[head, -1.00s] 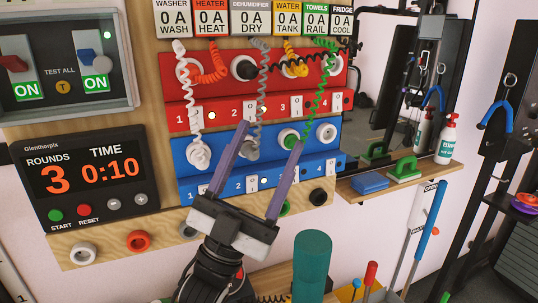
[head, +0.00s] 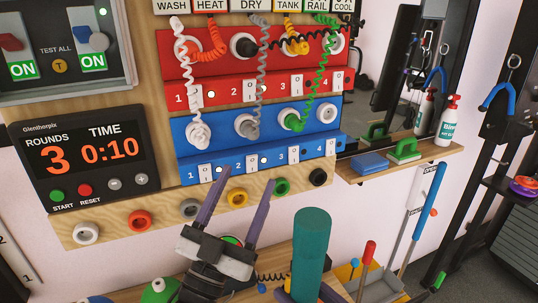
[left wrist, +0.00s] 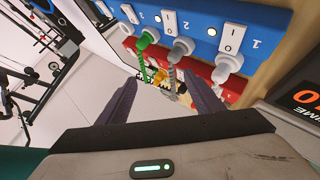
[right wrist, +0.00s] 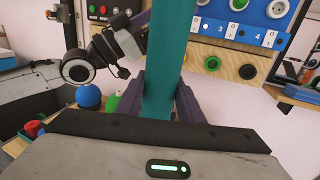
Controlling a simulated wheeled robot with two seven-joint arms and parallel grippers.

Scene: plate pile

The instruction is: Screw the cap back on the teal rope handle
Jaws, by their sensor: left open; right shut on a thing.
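The teal rope handle (head: 311,245) is a plain upright cylinder at the lower middle of the head view. It fills the middle of the right wrist view (right wrist: 167,60), between the fingers. My right gripper (right wrist: 162,100) is shut on it; in the head view only a bit of purple finger shows at the bottom edge. My left gripper (head: 245,187) is open and empty, left of the handle and in front of the board's lower edge. Its fingers spread apart in the left wrist view (left wrist: 157,95). I cannot pick out the cap in any view.
A wooden board carries a red socket row (head: 200,75), a blue socket row (head: 190,160) with coiled cords, and coloured ring sockets below. A timer (head: 85,165) hangs left. A shelf (head: 400,165) with bottles is right. Below stands a bench with small items and tools.

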